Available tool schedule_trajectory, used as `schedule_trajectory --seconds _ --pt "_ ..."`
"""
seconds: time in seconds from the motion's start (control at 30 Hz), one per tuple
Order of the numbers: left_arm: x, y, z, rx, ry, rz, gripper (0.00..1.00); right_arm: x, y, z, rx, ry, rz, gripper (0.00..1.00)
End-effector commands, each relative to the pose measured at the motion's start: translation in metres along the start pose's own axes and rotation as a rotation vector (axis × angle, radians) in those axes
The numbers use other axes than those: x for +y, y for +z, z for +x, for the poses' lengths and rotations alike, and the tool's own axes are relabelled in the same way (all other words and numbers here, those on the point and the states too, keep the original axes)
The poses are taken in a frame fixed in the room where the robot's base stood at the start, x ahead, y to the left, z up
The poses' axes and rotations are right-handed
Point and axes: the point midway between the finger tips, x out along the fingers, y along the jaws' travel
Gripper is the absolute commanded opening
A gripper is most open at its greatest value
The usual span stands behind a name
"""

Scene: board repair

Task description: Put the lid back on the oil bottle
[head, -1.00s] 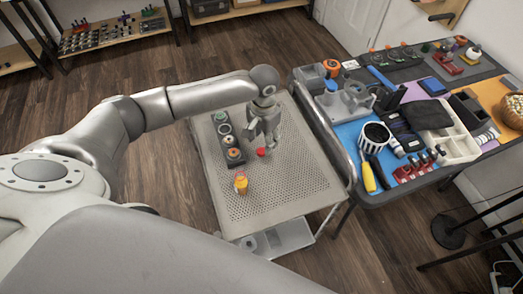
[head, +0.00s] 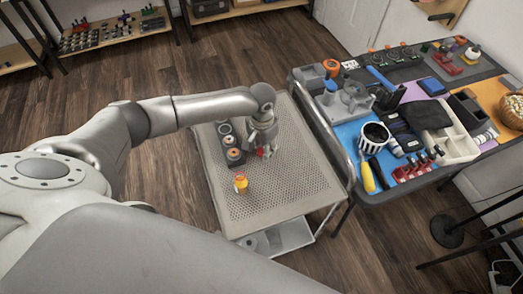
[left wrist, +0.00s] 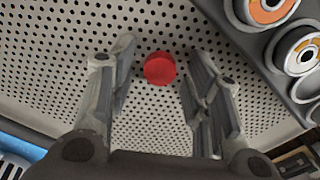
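A small red lid (head: 264,151) lies on the perforated top of the cart (head: 285,190). The red lid also shows in the left wrist view (left wrist: 160,68), between and a little beyond my fingers. My left gripper (head: 264,150) is open, pointing down at the lid with a finger on either side; its fingers also show in the left wrist view (left wrist: 163,85). They appear clear of the lid. The small yellow oil bottle (head: 240,185) with an orange top stands upright on the cart, nearer to me. My right gripper is not in view.
A dark holder with round spools (head: 232,152) stands on the cart, left of my gripper. A workbench with a blue mat (head: 350,135), crowded with tools, is at the right. The cart's front right area is clear.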

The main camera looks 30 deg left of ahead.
Motion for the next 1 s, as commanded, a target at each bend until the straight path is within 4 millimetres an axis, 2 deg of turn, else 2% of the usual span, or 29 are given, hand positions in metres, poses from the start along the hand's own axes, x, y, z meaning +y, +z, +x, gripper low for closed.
schedule_trajectory --seconds 0.03,0.17,0.67,0.77,0.87,1.0 --pt "0.0 0.0 0.0 0.0 0.0 0.0 0.34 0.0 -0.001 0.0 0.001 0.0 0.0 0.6" --pt "0.0 0.0 0.0 0.0 0.0 0.0 0.18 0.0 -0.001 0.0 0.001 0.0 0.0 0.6" --pt "0.0 -0.001 -0.005 0.002 0.0 0.0 0.16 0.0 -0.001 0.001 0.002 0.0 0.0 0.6" --pt "-0.001 -0.001 -0.014 0.003 0.0 0.0 0.16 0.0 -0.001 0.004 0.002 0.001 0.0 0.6" --pt "0.0 -0.001 -0.032 0.005 0.001 0.002 0.16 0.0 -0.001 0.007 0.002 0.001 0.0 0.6" --pt "0.026 0.003 -0.06 0.006 0.004 0.008 0.16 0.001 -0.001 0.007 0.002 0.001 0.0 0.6"
